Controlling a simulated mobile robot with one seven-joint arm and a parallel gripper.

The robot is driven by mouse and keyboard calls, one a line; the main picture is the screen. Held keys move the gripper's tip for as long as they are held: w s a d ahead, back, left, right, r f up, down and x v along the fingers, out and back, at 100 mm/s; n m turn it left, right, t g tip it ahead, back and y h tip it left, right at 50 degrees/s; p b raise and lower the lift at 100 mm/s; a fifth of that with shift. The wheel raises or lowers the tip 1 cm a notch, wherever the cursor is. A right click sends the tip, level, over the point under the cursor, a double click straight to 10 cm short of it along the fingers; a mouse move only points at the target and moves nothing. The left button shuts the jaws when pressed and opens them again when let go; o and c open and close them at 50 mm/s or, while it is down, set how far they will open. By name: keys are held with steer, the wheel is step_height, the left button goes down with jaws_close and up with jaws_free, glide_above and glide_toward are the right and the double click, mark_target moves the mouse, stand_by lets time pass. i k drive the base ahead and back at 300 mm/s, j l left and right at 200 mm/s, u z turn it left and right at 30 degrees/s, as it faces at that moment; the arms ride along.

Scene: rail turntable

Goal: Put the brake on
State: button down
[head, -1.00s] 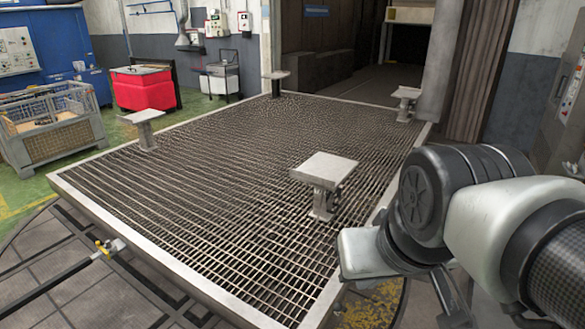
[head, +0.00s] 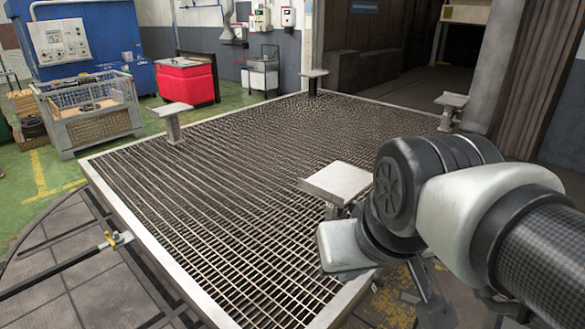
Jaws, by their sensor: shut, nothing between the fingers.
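A small yellow fitting (head: 115,240) sits on a pale bar at the left edge of the turntable platform, in the head view. It may be the brake, but it is too small to tell its shape or setting. The platform (head: 205,300) is a metal grating with a pale frame. My arm reaches in from the right, over the platform's near right side and well apart from the yellow fitting.
Pedestals stand on the grating; the nearest (head: 335,183) is just beside my arm. A wire-sided crate (head: 95,125), a red bin (head: 187,82) and a blue cabinet (head: 85,45) stand at the back left.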

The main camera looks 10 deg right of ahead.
mark_target(375, 277)
steer(key=i+l, duration=0.15)
steer(key=l, duration=0.2)
steer(key=i+l+u, duration=0.15)
steer(key=l, duration=0.2)
steer(key=i+l, duration=0.1)
steer(key=l, duration=0.3)
steer(key=i+l, duration=0.15)
steer(key=l, duration=0.3)
steer(key=i+l, duration=0.15)
steer(key=l, duration=0.25)
steer(key=i+l, duration=0.1)
steer(key=l, duration=0.35)
steer(key=i+l, duration=0.15)
steer(key=l, duration=0.3)
steer(key=i+l+u, duration=0.1)
steer(key=l, duration=0.3)
steer(key=i+l, duration=0.15)
steer(key=l, duration=0.3)
steer(key=i, duration=0.5)
